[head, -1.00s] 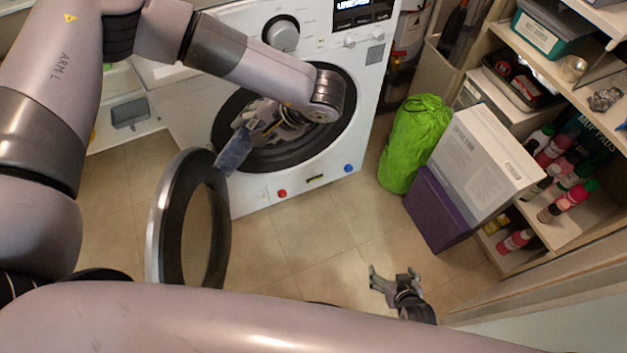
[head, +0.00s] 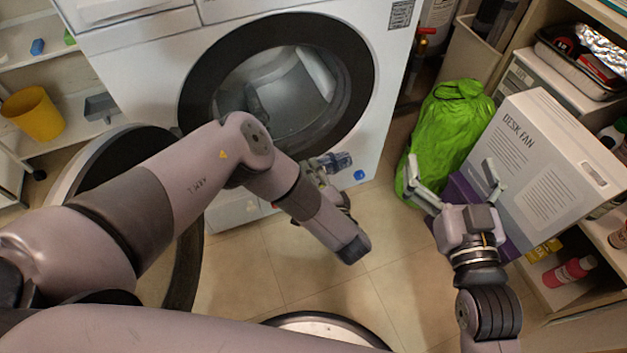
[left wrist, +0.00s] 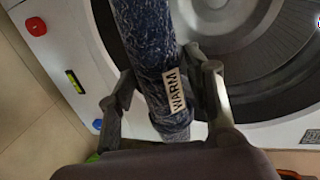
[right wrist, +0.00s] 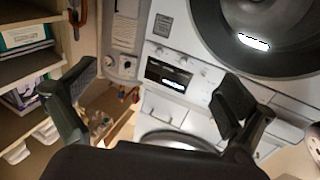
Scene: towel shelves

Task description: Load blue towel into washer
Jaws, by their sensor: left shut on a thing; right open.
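The blue towel (head: 338,161) is a speckled roll with a "WARM" label. My left gripper (head: 325,180) is shut on it, and the left wrist view shows the towel (left wrist: 148,45) between the fingers (left wrist: 163,105). It is in front of the washer's lower right front, outside the opening. The white washer (head: 140,60) has its round opening (head: 290,85) uncovered, and its dark-rimmed door (head: 110,165) hangs open to the left, partly behind my arm. The drum (left wrist: 275,60) shows beyond the towel. My right gripper (head: 452,172) is open and empty in front of the green bag.
A green bag (head: 455,115) stands right of the washer, beside a purple box (head: 465,188) and a white desk fan box (head: 550,165). Shelves with bottles (head: 572,271) are at the right. A yellow bin (head: 35,112) is at the left.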

